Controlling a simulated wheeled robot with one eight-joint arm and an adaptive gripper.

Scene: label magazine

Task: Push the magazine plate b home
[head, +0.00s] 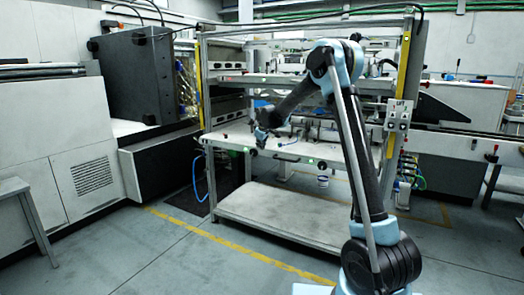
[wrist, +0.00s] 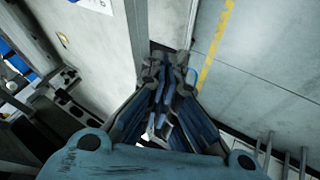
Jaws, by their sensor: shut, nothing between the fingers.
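My gripper (head: 260,141) is in front of the machine's work table in the head view, at the front edge of the table. In the wrist view the fingers of my gripper (wrist: 169,60) are together with nothing between them. They point down towards a pale panel and a grey edge. I cannot pick out magazine plate b for certain in either view. The table's far side is partly hidden behind my arm.
The work table (head: 225,140) spans the machine frame, with a lower shelf (head: 270,212) beneath. A yellow post (head: 405,60) stands right. A dark cabinet (head: 135,75) is at the left. Open floor with a yellow line lies in front.

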